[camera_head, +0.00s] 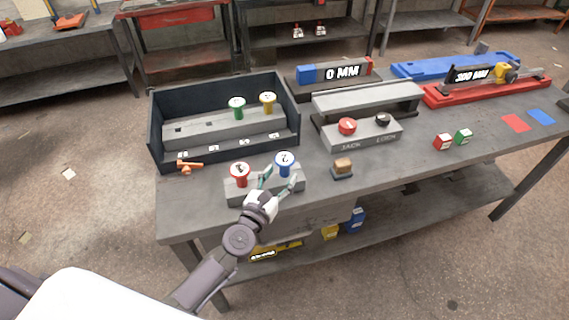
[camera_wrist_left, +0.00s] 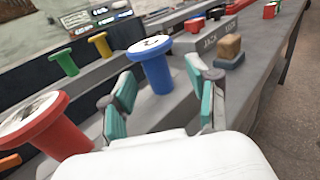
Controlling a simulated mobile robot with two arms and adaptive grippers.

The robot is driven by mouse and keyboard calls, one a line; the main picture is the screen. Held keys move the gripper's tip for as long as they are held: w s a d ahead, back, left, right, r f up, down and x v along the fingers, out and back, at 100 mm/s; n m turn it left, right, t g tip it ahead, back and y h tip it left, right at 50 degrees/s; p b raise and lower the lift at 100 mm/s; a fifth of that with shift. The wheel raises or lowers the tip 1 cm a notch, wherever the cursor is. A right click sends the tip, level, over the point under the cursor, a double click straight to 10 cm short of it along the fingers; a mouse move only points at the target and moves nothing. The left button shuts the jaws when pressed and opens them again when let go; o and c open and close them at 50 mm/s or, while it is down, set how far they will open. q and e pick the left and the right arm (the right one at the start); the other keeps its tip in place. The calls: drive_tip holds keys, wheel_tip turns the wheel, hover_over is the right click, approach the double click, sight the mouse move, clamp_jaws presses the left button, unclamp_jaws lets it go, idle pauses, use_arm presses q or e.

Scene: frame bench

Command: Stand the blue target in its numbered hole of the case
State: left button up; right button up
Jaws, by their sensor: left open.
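The blue target (camera_head: 284,159) stands upright in a grey block (camera_head: 240,193), a "2" on its white top; it also shows in the left wrist view (camera_wrist_left: 156,72). My left gripper (camera_head: 280,178) is open at the block. In the left wrist view its teal-padded fingers (camera_wrist_left: 163,97) spread to either side of the blue target, with gaps visible. The dark case (camera_head: 158,131) stands behind the block, with a grey stepped insert and numbered labels along its front. Green (camera_head: 237,104) and yellow (camera_head: 268,99) targets stand in its insert; dark holes show to their left. My right gripper is not in view.
A red target (camera_head: 240,171) stands beside the blue one in the same block. An orange piece (camera_head: 189,167) lies before the case. To the right are a jack and lock button box (camera_head: 362,136) and a small wooden-topped block (camera_head: 342,168).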

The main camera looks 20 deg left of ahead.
sight(282, 169)
use_arm(q)
drive_tip(key=w, duration=0.4)
drive_tip(key=shift+w+r, duration=0.1)
drive_tip(key=shift+w, duration=0.1)
drive_tip(key=shift+s, duration=0.1)
drive_tip(key=shift+c, duration=0.6)
clamp_jaws()
